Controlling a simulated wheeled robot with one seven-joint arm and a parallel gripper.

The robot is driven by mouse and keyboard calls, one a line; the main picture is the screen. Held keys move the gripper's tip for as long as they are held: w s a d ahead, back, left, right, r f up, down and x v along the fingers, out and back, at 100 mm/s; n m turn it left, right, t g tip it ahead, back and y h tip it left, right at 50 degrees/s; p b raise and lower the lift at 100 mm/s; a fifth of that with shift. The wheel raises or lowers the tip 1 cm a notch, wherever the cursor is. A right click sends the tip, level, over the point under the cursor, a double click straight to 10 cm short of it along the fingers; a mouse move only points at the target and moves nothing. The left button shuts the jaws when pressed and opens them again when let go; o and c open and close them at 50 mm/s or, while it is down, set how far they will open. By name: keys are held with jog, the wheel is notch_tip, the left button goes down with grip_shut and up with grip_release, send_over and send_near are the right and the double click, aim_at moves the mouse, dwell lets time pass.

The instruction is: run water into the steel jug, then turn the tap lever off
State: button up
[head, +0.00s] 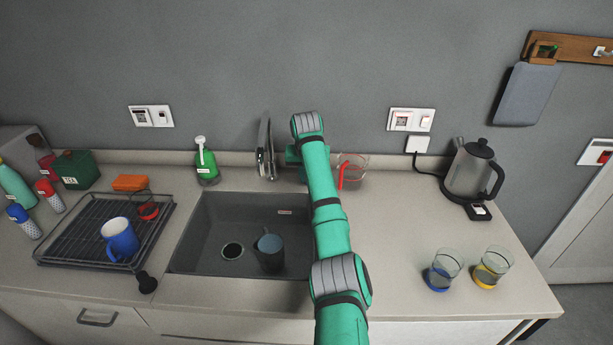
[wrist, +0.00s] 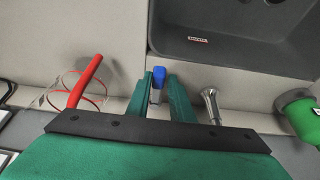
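The steel jug (head: 270,258) stands in the sink (head: 214,215), right of the drain hole, and looks dark grey-blue. Its fill cannot be told. The chrome tap (head: 264,150) rises behind the sink; I see no clear stream from it. In the wrist view the tap (wrist: 211,104) is just right of my gripper (wrist: 159,82). Its two green fingers stand apart, one each side of a blue-tipped grey piece (wrist: 158,74), which looks like the tap lever. I cannot tell whether they touch it. In the head view my arm hides the lever and the fingertips.
A glass jug with a red handle (head: 352,172) stands close right of my gripper. A green soap bottle (head: 206,163) is left of the tap. A dish rack (head: 75,240) holds a blue mug (head: 121,240). A kettle (head: 470,172) and two glasses stand on the right counter.

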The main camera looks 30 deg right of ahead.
jog(key=shift+o, duration=1.2)
jog(key=shift+a+f, duration=0.1)
jog(key=shift+a, duration=0.05)
jog(key=shift+d, duration=0.2)
jog(key=shift+r, duration=0.3)
jog(key=v, duration=1)
jog(key=shift+s, duration=0.25)
